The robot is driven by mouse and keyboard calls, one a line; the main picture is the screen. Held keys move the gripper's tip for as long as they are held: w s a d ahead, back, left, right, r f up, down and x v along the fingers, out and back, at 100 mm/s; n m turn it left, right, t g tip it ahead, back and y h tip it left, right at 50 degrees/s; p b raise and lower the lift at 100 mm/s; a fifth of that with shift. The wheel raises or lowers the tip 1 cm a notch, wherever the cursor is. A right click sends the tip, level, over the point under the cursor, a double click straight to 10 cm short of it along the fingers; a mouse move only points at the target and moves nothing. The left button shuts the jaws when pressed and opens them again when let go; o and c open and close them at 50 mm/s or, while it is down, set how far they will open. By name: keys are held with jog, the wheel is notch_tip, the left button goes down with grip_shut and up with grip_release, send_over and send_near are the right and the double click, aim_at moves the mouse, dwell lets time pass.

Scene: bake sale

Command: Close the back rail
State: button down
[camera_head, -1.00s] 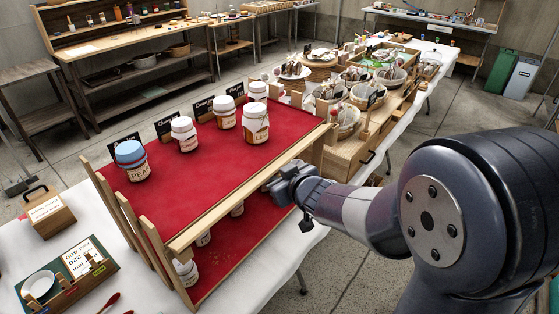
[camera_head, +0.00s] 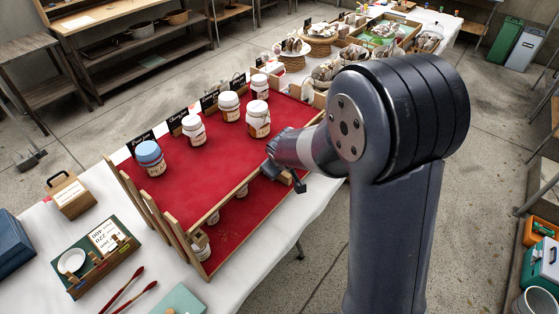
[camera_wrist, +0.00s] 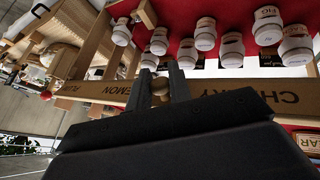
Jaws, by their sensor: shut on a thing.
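The two-tier red display stand (camera_head: 205,165) has a pale wooden rail (camera_head: 222,199) along the near edge of its upper shelf. In the wrist view the rail (camera_wrist: 112,92) carries the names Cherry, Lemon and Plum and a round wooden knob (camera_wrist: 160,86). My gripper (camera_wrist: 160,92) is shut on this knob, with a finger on each side. In the head view my gripper (camera_head: 282,172) is at the right part of the rail, its fingertips mostly hidden. I cannot tell whether this is the back rail.
Several white-lidded jars (camera_head: 193,130) and a blue-lidded jar (camera_head: 150,158) stand on the upper shelf, with name cards behind. More jars (camera_head: 201,246) show below. A green tray (camera_head: 98,266) and a wooden box (camera_head: 70,195) are at left. Floor (camera_head: 315,260) is clear on the near side.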

jog(key=shift+w+a+b, duration=0.15)
jog(key=shift+w+b, duration=0.05)
jog(key=shift+b, duration=0.15)
jog(key=shift+r+n+g+h+p, duration=0.3)
jog(key=shift+r+g+h+p, duration=0.2)
jog(key=shift+g+h, duration=0.15)
jog(key=shift+w+a+r+n+g+h+p, duration=0.1)
jog(key=shift+a+n+g+h+p, duration=0.1)
jog(key=shift+g+h+p, duration=0.35)
jog(key=shift+w+a+r+n+g+h+p, duration=0.15)
jog(key=shift+g+h+p, duration=0.2)
jog(key=shift+h, duration=0.25)
jog(key=c, duration=1.4)
grip_release()
jog(key=b+v, duration=0.2)
jog(key=v, duration=0.8)
jog(key=shift+s+a+r, duration=0.1)
jog(key=shift+r, duration=0.25)
